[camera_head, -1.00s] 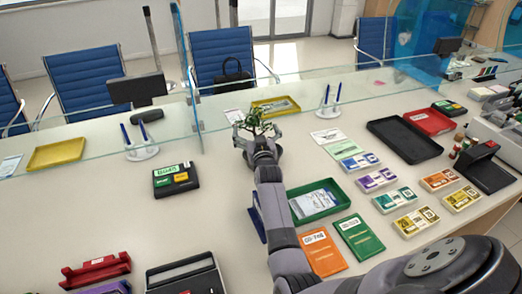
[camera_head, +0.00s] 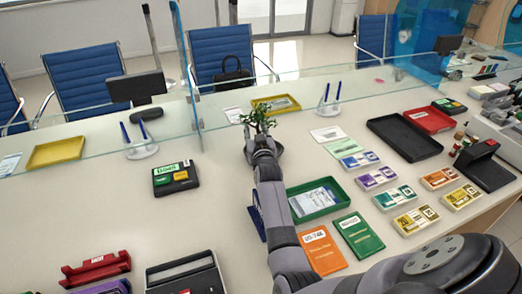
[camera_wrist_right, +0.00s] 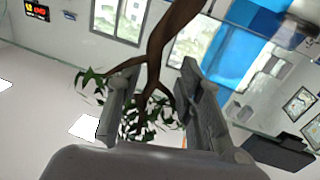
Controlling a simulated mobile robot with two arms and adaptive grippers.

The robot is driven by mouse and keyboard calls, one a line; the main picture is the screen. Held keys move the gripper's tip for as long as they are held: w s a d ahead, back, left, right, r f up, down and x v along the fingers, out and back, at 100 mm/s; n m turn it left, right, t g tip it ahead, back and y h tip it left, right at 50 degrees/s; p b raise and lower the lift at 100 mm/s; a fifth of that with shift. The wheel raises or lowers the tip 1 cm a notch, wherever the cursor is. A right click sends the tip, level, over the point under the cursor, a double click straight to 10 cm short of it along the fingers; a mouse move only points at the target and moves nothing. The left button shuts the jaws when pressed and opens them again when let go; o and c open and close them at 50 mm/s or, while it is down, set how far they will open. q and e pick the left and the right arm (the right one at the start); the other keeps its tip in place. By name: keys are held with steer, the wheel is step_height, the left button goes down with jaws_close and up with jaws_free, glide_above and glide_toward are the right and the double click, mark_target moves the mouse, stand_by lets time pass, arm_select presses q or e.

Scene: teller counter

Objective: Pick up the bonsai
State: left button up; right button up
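The bonsai (camera_head: 259,119) stands on the counter near the glass screen, its green leaves showing above my right gripper (camera_head: 262,137). The fingers are partly closed but apart, with gaps beside the trunk; I see no clear contact on both sides. My left gripper is not in view.
The glass screen (camera_head: 300,85) and a yellow tray (camera_head: 276,104) are just beyond the bonsai. A pen stand (camera_head: 328,110) is to its right. A green tray (camera_head: 316,199) lies close right of my arm. The counter left of the bonsai is clear up to a black case (camera_head: 175,179).

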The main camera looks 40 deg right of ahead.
steer(key=c, duration=0.7)
steer(key=shift+r, duration=0.15)
stand_by(0.3)
